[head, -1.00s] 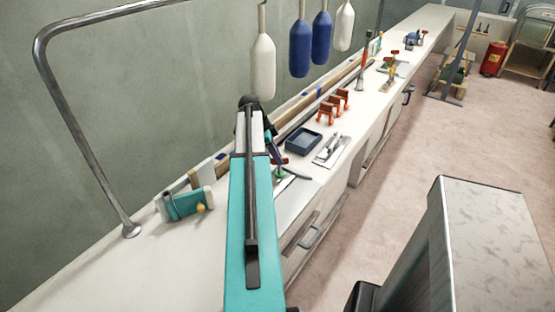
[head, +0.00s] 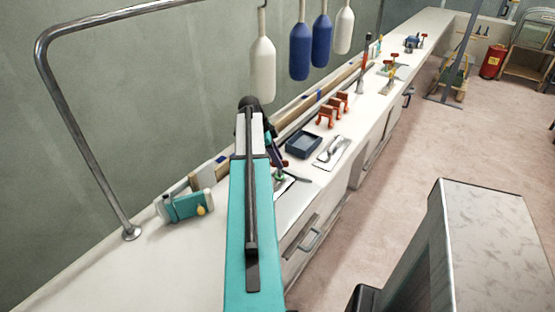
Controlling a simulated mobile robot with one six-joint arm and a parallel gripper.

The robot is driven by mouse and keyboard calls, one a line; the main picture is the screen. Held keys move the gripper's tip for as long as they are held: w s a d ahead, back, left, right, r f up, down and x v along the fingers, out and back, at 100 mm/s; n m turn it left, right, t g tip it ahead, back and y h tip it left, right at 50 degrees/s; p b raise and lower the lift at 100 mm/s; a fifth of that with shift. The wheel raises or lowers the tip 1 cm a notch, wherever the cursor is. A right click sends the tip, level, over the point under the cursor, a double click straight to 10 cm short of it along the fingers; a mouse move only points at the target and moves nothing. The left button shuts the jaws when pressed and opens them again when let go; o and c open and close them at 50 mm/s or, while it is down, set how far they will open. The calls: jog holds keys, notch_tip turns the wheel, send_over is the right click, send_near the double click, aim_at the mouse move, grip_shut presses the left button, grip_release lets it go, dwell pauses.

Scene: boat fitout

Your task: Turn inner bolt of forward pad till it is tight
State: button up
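My teal arm crosses the middle of the head view and hides part of the bench. Only a dark part of my gripper (head: 272,150) shows beside the arm, low over the white bench, and its fingers cannot be made out. Just below it is a small green and red fitting (head: 280,173), partly hidden by the arm. A dark thin bar (head: 298,179) lies or extends to its right. I cannot tell which part is the forward pad, and its inner bolt cannot be made out. Whether the gripper touches anything is hidden.
A blue-grey tray (head: 304,145), a white sheet with tools (head: 333,153) and orange clamps (head: 333,108) are on the bench. A teal box (head: 185,207) stands left of my arm. White and blue fenders (head: 262,70) hang above.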

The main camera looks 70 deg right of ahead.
jog(key=b+v, duration=0.2)
jog(key=v, duration=1.1)
jog(key=shift+w+r, duration=0.2)
jog(key=shift+r, duration=0.15)
jog(key=shift+s, duration=0.1)
dwell(0.3)
